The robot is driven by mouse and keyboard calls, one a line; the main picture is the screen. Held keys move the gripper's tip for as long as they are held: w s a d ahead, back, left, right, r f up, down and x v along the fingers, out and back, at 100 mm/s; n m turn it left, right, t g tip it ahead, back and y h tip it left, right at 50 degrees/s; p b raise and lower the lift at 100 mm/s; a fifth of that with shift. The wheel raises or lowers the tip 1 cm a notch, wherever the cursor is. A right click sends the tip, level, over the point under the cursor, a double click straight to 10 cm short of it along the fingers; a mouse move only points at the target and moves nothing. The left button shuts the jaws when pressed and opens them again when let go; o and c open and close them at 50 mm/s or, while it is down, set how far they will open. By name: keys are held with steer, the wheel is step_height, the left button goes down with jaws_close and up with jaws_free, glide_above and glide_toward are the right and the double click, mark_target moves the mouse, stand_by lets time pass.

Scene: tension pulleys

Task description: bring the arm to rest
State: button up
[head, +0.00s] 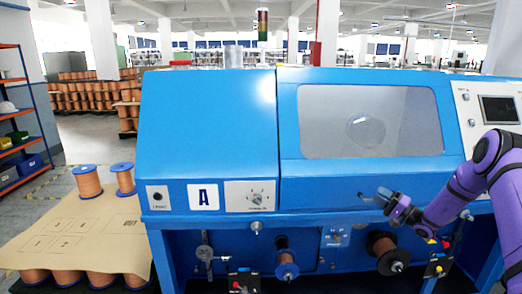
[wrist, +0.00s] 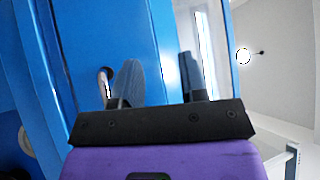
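My purple arm (head: 462,195) reaches in from the right side of the head view. My gripper (head: 372,198) is in front of the blue machine (head: 210,115), just below its window. In the wrist view, the two dark fingers of my gripper (wrist: 159,70) stand apart with nothing between them. A blue panel of the machine (wrist: 85,45) fills the area behind them. A small pale part in a dark opening (wrist: 103,82) shows beside the left finger; I cannot tell whether they touch.
Below the machine's front are a small copper spool (head: 286,262) and a larger dark spool (head: 384,252). A pallet with a cardboard sheet (head: 75,235) stands at the left, with two copper spools on it. A shelf rack (head: 20,120) is at the far left.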

steer(key=s+a+r+n+g+h, duration=0.1)
steer(key=s+a+r+n+g, duration=0.2)
steer(key=s+a+r+g, duration=0.45)
steer(key=s+a+r+n+g, duration=0.2)
steer(key=s+a+r+g, duration=0.2)
steer(key=a+r, duration=0.6)
steer(key=s+a+r+n+g+h, duration=0.1)
steer(key=s+r+h, duration=0.2)
steer(key=s+r, duration=0.3)
steer(key=s+a+r+g+h, duration=0.1)
steer(key=s+a+r+h, duration=0.15)
steer(key=s, duration=0.55)
steer(key=s+d+r+t+h, duration=0.2)
steer(key=s+h, duration=0.2)
steer(key=s, duration=0.8)
steer(key=s+d+r+t+h, duration=0.2)
steer(key=s+h, duration=0.3)
steer(key=s, duration=0.8)
steer(key=shift+s+d, duration=0.3)
steer(key=shift+d, duration=0.3)
steer(key=shift+h, duration=0.25)
